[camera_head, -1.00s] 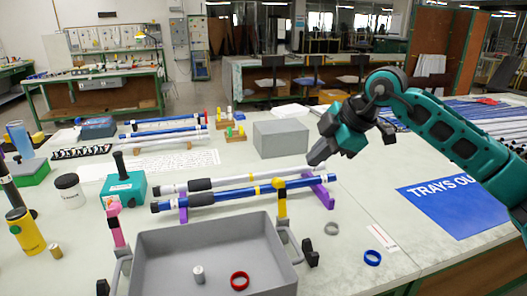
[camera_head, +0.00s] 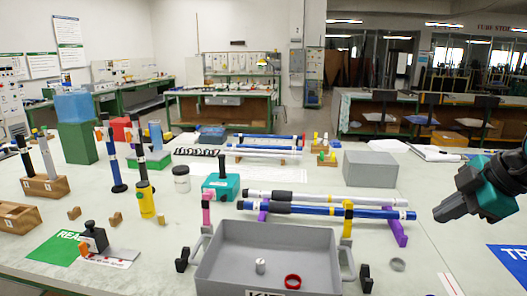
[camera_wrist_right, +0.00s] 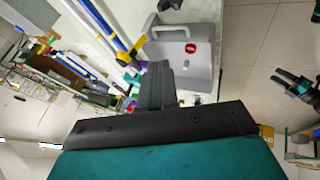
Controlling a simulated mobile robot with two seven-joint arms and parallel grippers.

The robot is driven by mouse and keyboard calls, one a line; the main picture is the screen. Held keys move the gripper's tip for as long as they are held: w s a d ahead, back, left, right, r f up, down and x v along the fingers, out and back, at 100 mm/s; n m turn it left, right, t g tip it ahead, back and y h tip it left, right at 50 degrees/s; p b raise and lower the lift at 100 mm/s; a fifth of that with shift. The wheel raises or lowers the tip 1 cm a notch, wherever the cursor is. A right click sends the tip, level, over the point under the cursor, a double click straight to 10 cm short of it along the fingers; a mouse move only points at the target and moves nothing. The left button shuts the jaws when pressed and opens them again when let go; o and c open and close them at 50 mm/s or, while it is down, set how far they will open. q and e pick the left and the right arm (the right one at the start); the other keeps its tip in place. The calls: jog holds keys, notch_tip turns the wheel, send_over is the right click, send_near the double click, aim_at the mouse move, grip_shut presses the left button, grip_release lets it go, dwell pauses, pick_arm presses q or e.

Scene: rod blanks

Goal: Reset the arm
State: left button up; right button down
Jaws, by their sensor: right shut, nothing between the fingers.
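My right gripper (camera_head: 441,211) is at the right side of the head view, above the table and to the right of the rod rack. It is shut and empty, with its tip pointing left and down. Its dark shut fingers (camera_wrist_right: 155,85) also show in the right wrist view. A dark and teal gripper, apparently my left one (camera_wrist_right: 295,85), is at the right edge of the wrist view over the floor. The left gripper does not show in the head view.
A white rod and a blue rod (camera_head: 300,209) lie on purple supports (camera_head: 396,228). The grey tray (camera_head: 335,240) in front holds a red ring (camera_head: 292,281) and a small metal cylinder (camera_head: 260,266). A grey box (camera_head: 370,169) stands behind.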

jog(key=s+a+f+n+t+y, duration=0.15)
jog(key=a+f+y, duration=0.25)
jog(key=a+y, duration=0.45)
jog(key=s+a+f+n+t+y, duration=0.1)
jog(key=a+f+t+y, duration=0.3)
jog(key=a, duration=0.8)
jog(key=s+d+f+m+t+h, duration=0.1)
jog(key=s+f+m+t+h, duration=0.1)
jog(key=f+m+h, duration=0.5)
jog(key=s+d+f+m+t+h, duration=0.25)
jog(key=f+m+h, duration=0.2)
jog(key=f, duration=0.35)
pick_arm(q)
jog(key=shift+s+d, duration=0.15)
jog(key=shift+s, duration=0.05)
pick_arm(e)
jog(key=s+a+f+m+g+h, duration=0.2)
jog(key=s+f+g, duration=0.3)
jog(key=s+f, duration=0.5)
notch_tip(320, 180, down, 2)
jog(key=shift+f+m, duration=0.1)
jog(key=shift+m, duration=0.3)
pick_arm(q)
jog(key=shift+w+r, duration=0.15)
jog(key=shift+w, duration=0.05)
pick_arm(e)
jog(key=shift+a, duration=0.1)
